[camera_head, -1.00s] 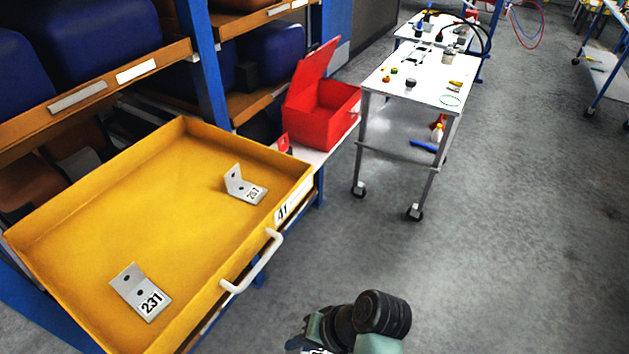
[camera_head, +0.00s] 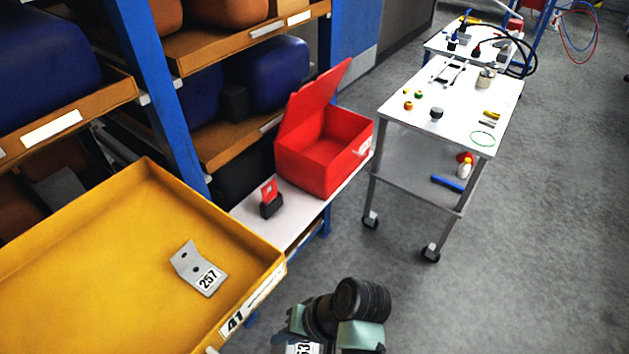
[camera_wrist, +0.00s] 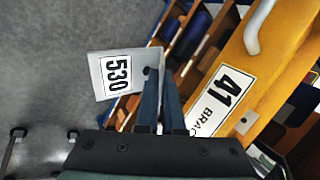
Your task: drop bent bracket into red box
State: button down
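A bent metal bracket (camera_wrist: 101,78) labelled 530 is pinched between the dark fingers of my gripper (camera_wrist: 162,85) in the wrist view. A sliver of it shows at the bottom edge of the head view (camera_head: 297,348); my fingers are hidden there. The red box (camera_head: 325,165) stands with its lid raised on a light shelf, beyond the yellow drawer; its visible interior looks empty. My arm end is low in the picture, in front of the box and well apart from it.
The yellow drawer (camera_head: 110,195), marked 41, is pulled out with another bracket (camera_head: 199,270) labelled 257 in it. A small red-and-black item (camera_head: 270,199) stands beside the box. A wheeled cart (camera_head: 455,105) with small parts is at right. The floor (camera_head: 520,270) is clear.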

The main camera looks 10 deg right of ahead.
aim_at(324, 160)
jog(key=i+l+u, duration=0.25)
jog(key=i+l, duration=0.2)
jog(key=l, duration=0.2)
jog(key=i+l+u, duration=0.1)
jog(key=l, duration=0.25)
jog(key=i+l+u, duration=0.1)
jog(key=i+l, duration=0.15)
jog(key=l, duration=0.15)
